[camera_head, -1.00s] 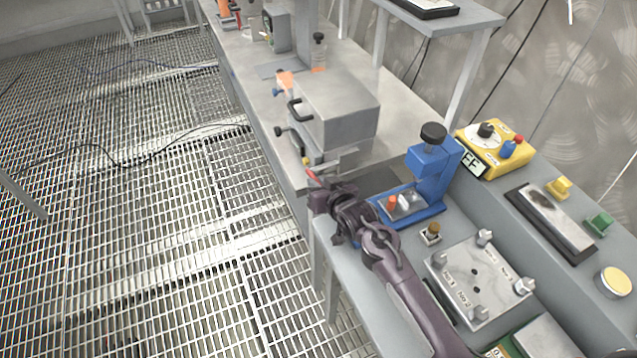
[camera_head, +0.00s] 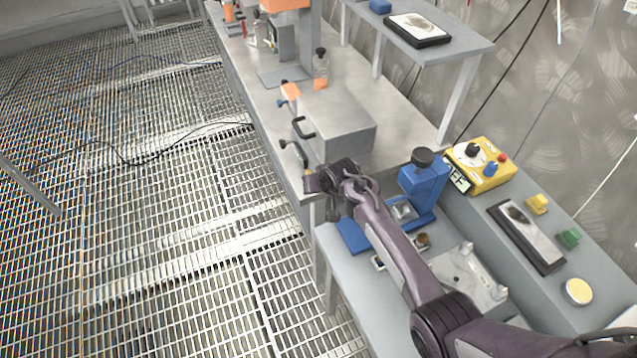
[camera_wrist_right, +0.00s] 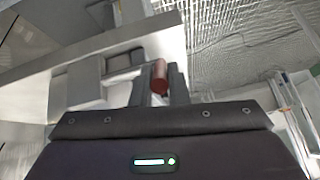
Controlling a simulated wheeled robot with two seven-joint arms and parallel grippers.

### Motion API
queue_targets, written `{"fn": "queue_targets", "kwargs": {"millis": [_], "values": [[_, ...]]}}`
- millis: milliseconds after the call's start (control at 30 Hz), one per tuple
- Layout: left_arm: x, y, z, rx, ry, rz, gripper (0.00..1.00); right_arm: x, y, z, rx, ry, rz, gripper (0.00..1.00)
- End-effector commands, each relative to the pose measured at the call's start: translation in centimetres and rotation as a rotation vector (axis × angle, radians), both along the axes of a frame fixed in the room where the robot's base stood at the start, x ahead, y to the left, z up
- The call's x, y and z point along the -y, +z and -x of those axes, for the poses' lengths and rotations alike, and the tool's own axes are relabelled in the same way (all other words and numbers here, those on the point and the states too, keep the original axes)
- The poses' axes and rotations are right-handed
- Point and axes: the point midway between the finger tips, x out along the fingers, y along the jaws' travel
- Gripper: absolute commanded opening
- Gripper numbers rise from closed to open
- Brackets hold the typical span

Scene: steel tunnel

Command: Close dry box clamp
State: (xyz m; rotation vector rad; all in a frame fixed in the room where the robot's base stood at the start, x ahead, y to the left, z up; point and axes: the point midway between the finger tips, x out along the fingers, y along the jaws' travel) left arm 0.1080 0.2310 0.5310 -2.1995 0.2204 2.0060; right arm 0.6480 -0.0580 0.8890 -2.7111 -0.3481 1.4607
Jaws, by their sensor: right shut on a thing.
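The dry box is a grey metal box (camera_head: 345,118) on the bench in the head view, with a black handle (camera_head: 303,128) on its left face. My right gripper (camera_head: 316,182) is at the near lower corner of the box, and its wrist hides that part of it. In the right wrist view my right gripper (camera_wrist_right: 160,88) is shut on a red-brown cylindrical grip (camera_wrist_right: 160,73), which looks like the clamp's handle. The rest of the clamp is mostly hidden. My left gripper is in neither view.
The grated floor (camera_head: 150,200) on the left is open.

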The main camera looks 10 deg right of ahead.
Motion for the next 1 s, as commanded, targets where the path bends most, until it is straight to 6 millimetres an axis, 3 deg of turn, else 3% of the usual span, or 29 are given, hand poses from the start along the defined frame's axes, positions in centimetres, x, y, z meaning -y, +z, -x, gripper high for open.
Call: {"fn": "queue_targets", "kwargs": {"millis": [567, 600, 767, 1000], "values": [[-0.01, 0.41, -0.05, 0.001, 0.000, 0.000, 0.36, -0.04, 0.18, -0.23, -0.043, 0.000, 0.014, 0.00], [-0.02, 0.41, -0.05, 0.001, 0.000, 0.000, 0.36, -0.04, 0.18, -0.23, -0.042, 0.000, 0.014, 0.16], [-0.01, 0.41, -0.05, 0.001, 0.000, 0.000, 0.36, -0.04, 0.18, -0.23, -0.042, 0.000, 0.014, 0.36], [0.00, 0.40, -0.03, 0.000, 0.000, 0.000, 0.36, -0.03, 0.17, -0.22, -0.042, 0.000, 0.014, 0.36]]}}
